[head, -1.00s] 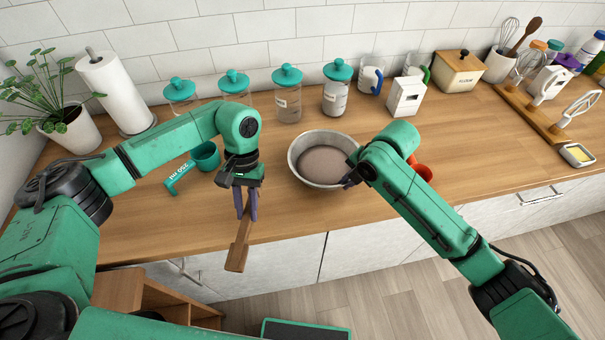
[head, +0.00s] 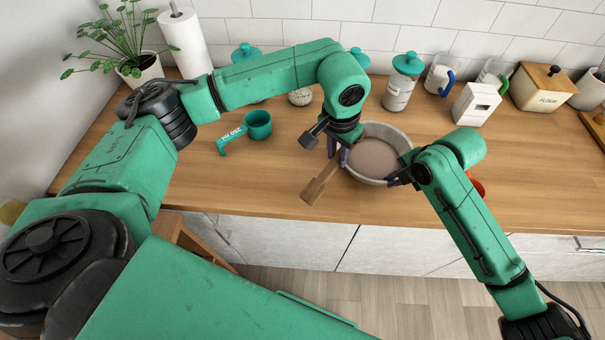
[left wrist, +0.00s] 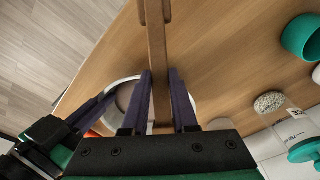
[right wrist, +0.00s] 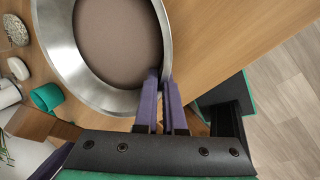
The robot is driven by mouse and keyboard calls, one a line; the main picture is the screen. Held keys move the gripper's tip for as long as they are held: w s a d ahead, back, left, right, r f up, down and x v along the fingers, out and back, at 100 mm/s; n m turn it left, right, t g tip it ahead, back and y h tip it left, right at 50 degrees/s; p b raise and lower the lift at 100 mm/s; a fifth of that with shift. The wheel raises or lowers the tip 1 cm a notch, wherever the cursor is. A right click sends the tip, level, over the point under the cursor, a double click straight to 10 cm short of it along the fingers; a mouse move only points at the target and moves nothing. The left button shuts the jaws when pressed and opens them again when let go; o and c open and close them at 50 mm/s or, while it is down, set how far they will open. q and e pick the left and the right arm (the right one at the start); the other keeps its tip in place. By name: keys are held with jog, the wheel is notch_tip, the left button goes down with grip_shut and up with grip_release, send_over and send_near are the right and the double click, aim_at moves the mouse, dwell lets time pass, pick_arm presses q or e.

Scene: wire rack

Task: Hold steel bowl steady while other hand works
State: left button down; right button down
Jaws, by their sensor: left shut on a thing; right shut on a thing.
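The steel bowl (head: 372,182) stands on the wooden counter, holding a smooth brownish-grey content. My right gripper (head: 398,178) is shut on its near right rim; the right wrist view shows the fingers (right wrist: 162,78) across the rim (right wrist: 104,94). My left gripper (head: 340,156) is at the bowl's left side, shut on a flat wooden utensil (head: 318,187). The utensil slants down-left from the fingers; in the left wrist view it runs between them (left wrist: 157,45). Its other end, and whether it touches the bowl, are hidden by the gripper and arm.
A teal measuring cup (head: 258,125) stands left of the bowl. Jars with teal lids (head: 408,63), a white box (head: 476,104) and a flour box (head: 541,87) line the back. An orange-red object (head: 478,186) is partly hidden behind my right arm. The counter's front left is clear.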

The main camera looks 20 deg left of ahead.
pick_arm(q)
jog(key=w+d+r+m+t+h, duration=0.2)
jog(key=w+d+r+t+h, duration=0.1)
jog(key=r, duration=0.3)
jog(key=w+d+r+m+t+h, duration=0.2)
jog(key=w+d+r+t+h, duration=0.1)
jog(key=w+r+t+h, duration=0.2)
jog(key=shift+w+d+r+t+h, duration=0.3)
jog(key=shift+d+r+t, duration=0.1)
jog(key=shift+r, duration=0.15)
jog(key=shift+a, duration=0.1)
notch_tip(320, 180, down, 10)
jog(key=shift+f, duration=0.1)
